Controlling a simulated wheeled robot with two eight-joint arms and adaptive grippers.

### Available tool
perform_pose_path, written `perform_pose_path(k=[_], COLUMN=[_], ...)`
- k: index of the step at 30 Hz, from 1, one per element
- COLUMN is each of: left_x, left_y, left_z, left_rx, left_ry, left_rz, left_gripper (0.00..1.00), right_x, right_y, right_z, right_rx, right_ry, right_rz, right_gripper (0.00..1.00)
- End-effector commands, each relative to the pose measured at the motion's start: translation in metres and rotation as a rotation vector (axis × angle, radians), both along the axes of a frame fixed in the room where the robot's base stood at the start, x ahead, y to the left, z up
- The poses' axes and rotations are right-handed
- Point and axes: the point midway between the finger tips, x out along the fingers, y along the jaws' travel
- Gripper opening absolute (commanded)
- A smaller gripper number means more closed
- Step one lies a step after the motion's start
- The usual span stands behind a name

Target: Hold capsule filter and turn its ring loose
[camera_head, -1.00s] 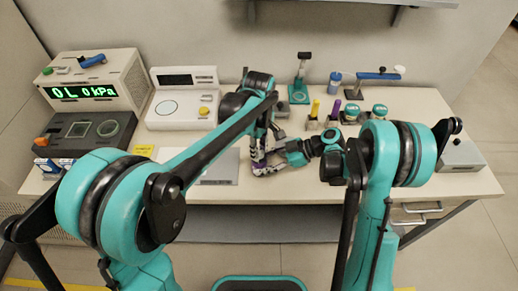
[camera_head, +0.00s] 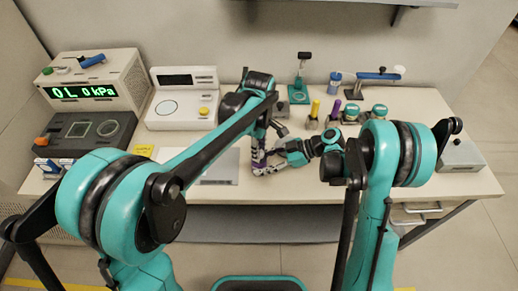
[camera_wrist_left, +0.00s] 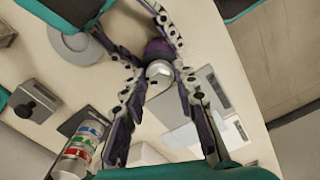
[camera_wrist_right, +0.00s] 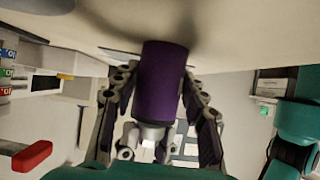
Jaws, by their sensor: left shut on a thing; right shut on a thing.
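The capsule filter shows in the right wrist view as a purple cylinder (camera_wrist_right: 163,80) with a white part (camera_wrist_right: 151,132) below it. In the left wrist view it shows a silver-grey rounded end (camera_wrist_left: 159,69) and a purple part (camera_wrist_left: 158,48). My left gripper (camera_head: 257,168) is shut on it from the left, at the front middle of the table. My right gripper (camera_head: 271,165) is shut on it from the right, its fingers on either side of the purple part in its wrist view. The fingers of both grippers overlap, so the exact contacts and the ring's seam are hidden.
A flat grey plate (camera_head: 220,168) lies just left of the grippers. A white scale (camera_head: 183,105) and a pressure display (camera_head: 95,85) stand at the back left. Several jars and a green stand (camera_head: 300,92) stand behind.

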Motion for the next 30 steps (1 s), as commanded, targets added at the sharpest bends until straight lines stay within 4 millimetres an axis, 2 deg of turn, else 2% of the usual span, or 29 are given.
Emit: perform_pose_path(k=[4,5,7,16,20,23,30], left_x=[0.0,0.0,0.0,0.0,0.0,0.0,0.0], left_y=[0.0,0.0,0.0,0.0,0.0,0.0,0.0], left_z=[-0.001,-0.001,-0.001,0.0,0.01,0.027,0.08], left_rx=[0.001,0.001,0.001,0.0,0.0,0.0,0.0], left_ry=[0.0,0.0,0.0,0.0,0.0,0.0,0.0], left_rz=[0.0,0.0,0.0,0.0,0.0,0.0,0.0], left_gripper=[0.0,0.31,0.49,0.5,0.5,0.5,0.5], right_x=[0.0,0.0,0.0,0.0,0.0,0.0,0.0], right_y=[0.0,0.0,0.0,0.0,0.0,0.0,0.0], right_z=[0.0,0.0,0.0,0.0,0.0,0.0,0.0], right_rx=[0.002,0.002,0.002,0.001,0.0,0.0,0.0], right_ry=[0.0,0.0,0.0,0.0,0.0,0.0,0.0], right_rz=[0.001,0.001,0.001,0.0,0.0,0.0,-0.001], right_gripper=[0.0,0.0,0.0,0.0,0.0,0.0,0.0])
